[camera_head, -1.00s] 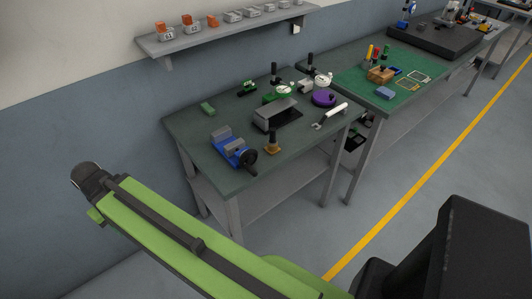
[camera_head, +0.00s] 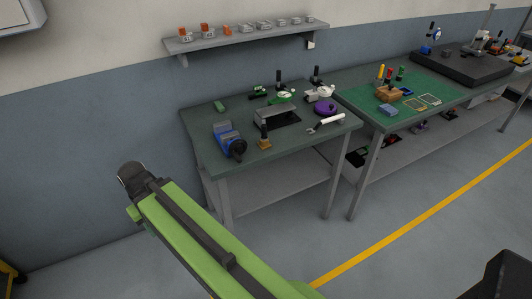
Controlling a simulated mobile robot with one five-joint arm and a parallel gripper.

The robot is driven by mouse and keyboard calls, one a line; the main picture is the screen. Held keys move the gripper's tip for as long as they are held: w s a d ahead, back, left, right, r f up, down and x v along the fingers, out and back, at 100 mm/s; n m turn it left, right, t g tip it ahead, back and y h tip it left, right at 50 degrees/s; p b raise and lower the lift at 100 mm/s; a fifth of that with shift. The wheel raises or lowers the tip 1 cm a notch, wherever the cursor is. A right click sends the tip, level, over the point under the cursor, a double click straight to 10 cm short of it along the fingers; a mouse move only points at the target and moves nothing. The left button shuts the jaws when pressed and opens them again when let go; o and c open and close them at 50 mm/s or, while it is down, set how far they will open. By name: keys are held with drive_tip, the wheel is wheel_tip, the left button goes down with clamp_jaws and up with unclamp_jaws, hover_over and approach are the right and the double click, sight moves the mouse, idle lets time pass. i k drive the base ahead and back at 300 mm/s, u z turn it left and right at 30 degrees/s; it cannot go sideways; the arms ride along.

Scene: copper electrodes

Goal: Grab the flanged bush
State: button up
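A small brass-coloured piece (camera_head: 264,143) with a wide base and a dark upright part stands near the front edge of the nearer workbench (camera_head: 250,167). It may be the flanged bush, but it is too small to be sure. My green arm reaches up from the bottom of the view. Its dark end, where my gripper (camera_head: 130,172) is, hangs over the floor left of the bench, well apart from the piece. The fingers cannot be made out.
A blue vise (camera_head: 229,140) stands left of the brass piece. A second bench with a green mat (camera_head: 372,103) adjoins. The floor in front is clear.

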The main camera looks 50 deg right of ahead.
sight(264, 145)
drive_tip(key=z, duration=0.15)
drive_tip(key=i, duration=0.9)
drive_tip(key=u, duration=0.05)
